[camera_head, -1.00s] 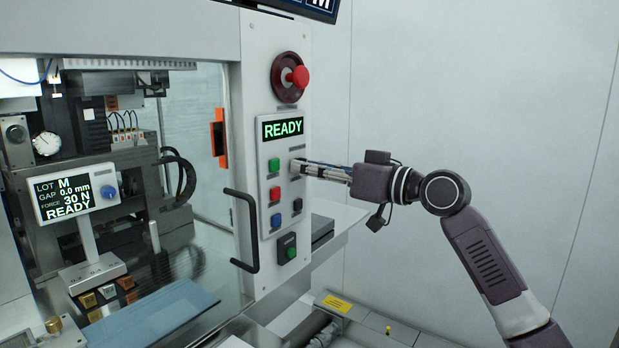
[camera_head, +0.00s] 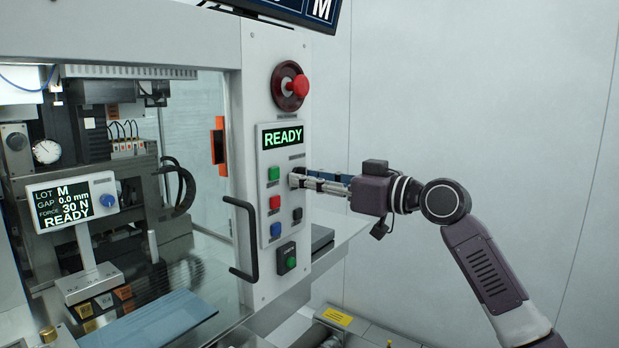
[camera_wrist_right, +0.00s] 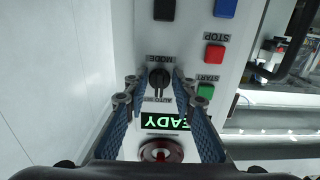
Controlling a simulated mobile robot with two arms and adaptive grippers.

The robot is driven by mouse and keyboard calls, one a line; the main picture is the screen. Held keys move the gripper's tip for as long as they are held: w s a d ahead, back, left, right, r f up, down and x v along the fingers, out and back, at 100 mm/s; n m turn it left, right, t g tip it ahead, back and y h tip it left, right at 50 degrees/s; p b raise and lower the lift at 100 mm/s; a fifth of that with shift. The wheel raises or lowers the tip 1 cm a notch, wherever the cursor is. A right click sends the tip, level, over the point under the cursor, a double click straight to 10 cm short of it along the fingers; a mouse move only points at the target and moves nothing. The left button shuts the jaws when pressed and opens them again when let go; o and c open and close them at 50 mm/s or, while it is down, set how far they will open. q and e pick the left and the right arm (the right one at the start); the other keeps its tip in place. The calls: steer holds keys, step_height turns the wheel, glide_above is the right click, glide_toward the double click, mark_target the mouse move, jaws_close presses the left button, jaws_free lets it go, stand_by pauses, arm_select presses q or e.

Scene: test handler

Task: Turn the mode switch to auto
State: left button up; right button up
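The mode switch (camera_wrist_right: 158,79) is a round black knob under the MODE label in the right wrist view, where the panel appears upside down. My right gripper (camera_wrist_right: 158,84) is open, with one finger on each side of the knob. A small gap seems to show on each side; contact is not clear. In the head view my right gripper (camera_head: 297,181) reaches the panel from the right, just below the READY display (camera_head: 283,137), and largely hides the switch. The AUTO label is partly visible below the knob in the wrist view. My left gripper is not in view.
Green (camera_head: 274,173), red (camera_head: 275,202) and blue (camera_head: 276,229) buttons lie close left of the gripper. A red emergency-stop knob (camera_head: 298,85) sits above. A black door handle (camera_head: 243,240) projects at lower left.

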steer(key=shift+r, duration=0.1)
steer(key=v, duration=1.2)
steer(key=shift+w, duration=0.15)
